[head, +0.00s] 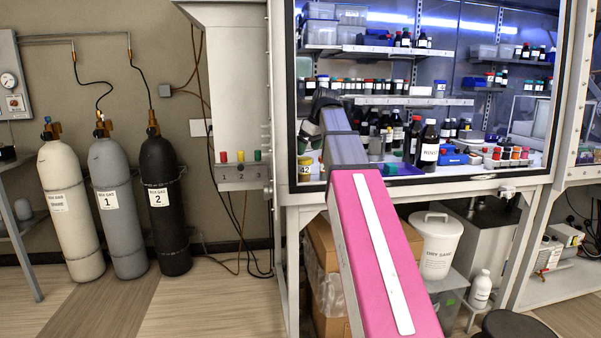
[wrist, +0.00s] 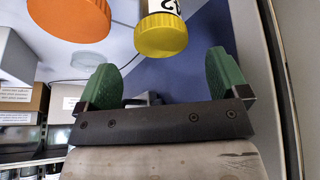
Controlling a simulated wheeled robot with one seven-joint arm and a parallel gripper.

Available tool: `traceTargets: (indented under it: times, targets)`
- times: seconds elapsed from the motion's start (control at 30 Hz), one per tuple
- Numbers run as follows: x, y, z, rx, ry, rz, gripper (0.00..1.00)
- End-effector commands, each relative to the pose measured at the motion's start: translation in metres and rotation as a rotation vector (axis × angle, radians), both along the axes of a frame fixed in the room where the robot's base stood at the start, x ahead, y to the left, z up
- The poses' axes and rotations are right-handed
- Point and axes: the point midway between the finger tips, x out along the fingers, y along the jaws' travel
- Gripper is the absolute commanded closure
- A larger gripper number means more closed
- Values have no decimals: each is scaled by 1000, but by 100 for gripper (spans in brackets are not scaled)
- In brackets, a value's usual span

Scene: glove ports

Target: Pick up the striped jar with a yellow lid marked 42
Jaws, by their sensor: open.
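The jar with a yellow lid marked 42 (head: 304,170) stands at the left front inside the glass-fronted box in the head view. In the wrist view its yellow lid (wrist: 161,37) shows at the top, with part of a white label above it; the rest of the jar is cut off. My gripper (wrist: 163,75) has two green fingers spread wide with nothing between them. The lid lies just beyond the fingertips, roughly centred across the gap, apart from both fingers. In the head view my arm hides much of the gripper. Stripes on the jar are not clear.
A jar with an orange lid (wrist: 68,14) is close on the left in the wrist view. A pale wall or frame edge runs close by the right finger.

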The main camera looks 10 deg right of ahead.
Motion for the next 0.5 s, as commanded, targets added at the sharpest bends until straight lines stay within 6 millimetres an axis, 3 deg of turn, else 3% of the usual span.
traceTargets:
  times: [0.33, 0.5]
  targets:
    - [5, 8, -26, 0, 1, -1, 7]
    - [9, 15, -49, -1, 2, -1, 7]
